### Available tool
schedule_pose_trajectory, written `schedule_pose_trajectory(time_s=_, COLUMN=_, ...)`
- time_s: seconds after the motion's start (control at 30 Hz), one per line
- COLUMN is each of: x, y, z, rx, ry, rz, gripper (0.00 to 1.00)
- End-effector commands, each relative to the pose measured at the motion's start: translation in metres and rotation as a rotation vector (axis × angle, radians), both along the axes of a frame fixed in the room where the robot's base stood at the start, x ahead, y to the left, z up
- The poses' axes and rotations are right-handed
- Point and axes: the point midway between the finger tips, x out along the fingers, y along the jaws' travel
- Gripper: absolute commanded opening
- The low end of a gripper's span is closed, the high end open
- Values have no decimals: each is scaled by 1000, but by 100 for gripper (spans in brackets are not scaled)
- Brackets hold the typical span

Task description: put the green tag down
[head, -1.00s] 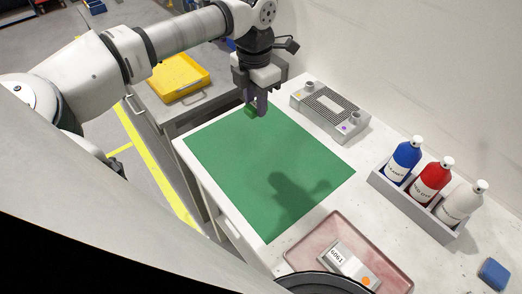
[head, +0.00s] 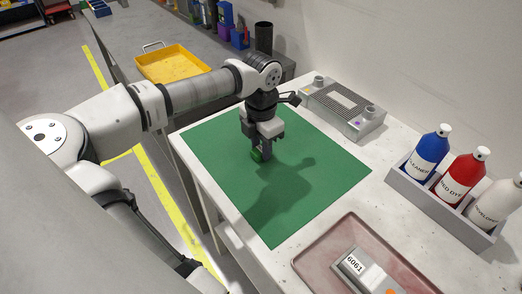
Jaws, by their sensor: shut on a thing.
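My gripper (head: 259,153) is over the upper middle of the green mat (head: 310,195), pointing down. It is shut on the green tag (head: 256,156), a small green piece that shows at the fingertips. The fingers hide part of the tag, and its colour is close to the mat's. The fingertips are low over the mat; I cannot tell whether the tag touches it.
A grey jig (head: 343,108) stands behind the mat. A grey rack (head: 433,205) holds blue, red and white bottles at right. A pink tray (head: 318,262) with a block marked 6061 (head: 362,272) lies in front. A yellow tray (head: 172,66) is at the back left. The mat's right part is clear.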

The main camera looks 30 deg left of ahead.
Motion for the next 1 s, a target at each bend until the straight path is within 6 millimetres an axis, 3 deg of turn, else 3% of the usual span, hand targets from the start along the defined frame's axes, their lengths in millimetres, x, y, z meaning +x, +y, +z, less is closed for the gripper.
schedule_pose_trajectory(time_s=0.37, x=0, y=0, z=-6, rx=1, ry=0, rz=0, gripper=8)
schedule_pose_trajectory(time_s=0.4, x=0, y=0, z=-6, rx=1, ry=0, rz=0, gripper=31)
schedule_pose_trajectory(time_s=0.57, x=0, y=0, z=-5, rx=1, ry=0, rz=0, gripper=52)
schedule_pose_trajectory(time_s=1.0, x=0, y=0, z=2, rx=1, ry=-1, rz=0, gripper=52)
